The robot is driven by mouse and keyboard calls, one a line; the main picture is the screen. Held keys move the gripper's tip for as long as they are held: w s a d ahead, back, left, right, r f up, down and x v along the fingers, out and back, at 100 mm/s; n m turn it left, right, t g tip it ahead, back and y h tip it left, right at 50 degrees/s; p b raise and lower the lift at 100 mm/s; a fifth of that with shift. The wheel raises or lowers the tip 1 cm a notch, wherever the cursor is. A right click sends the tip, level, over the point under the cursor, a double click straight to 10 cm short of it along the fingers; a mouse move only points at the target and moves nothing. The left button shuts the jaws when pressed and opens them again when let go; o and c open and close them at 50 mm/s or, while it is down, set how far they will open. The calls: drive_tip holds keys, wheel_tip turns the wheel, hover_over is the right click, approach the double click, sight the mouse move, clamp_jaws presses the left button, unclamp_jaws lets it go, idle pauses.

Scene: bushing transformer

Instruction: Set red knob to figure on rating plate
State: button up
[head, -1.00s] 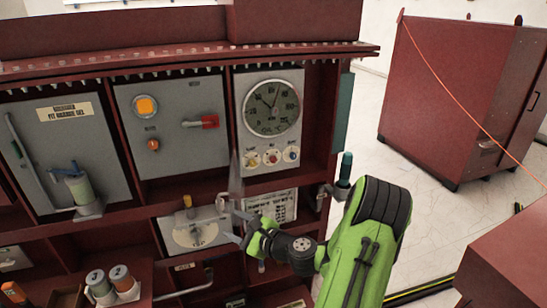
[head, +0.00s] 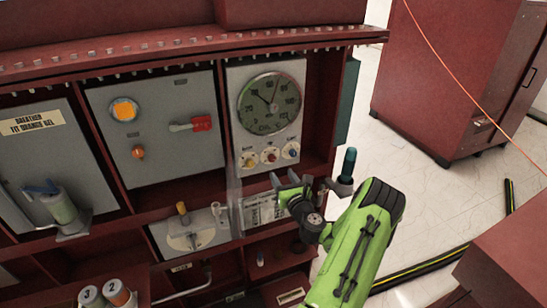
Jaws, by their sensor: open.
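The small red knob (head: 270,156) is the middle one of three knobs on the grey panel under a round dial gauge (head: 269,103). A yellow knob (head: 249,161) is on its left and a blue knob (head: 290,153) on its right. Their settings are too small to read. The white printed rating plate (head: 257,213) is below that panel, partly hidden by my gripper; its figures are not legible. My gripper (head: 287,179) is open and empty, just below the red and blue knobs in the picture and apart from them.
A grey panel with a red-handled switch (head: 201,124) and an orange lamp (head: 124,109) is to the left. A plate with a yellow-topped lever (head: 183,212) is lower left. A dark teal-topped post (head: 347,165) stands close right of my gripper.

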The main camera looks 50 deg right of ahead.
sight(273, 160)
drive_tip(key=p+x, duration=0.2)
drive_tip(key=x, duration=0.6)
drive_tip(key=shift+w+d+r, duration=0.1)
drive_tip(key=shift+w+d, duration=0.1)
drive_tip(key=shift+w, duration=0.1)
drive_tip(key=shift+s, duration=0.1)
drive_tip(key=shift+c, duration=0.5)
clamp_jaws()
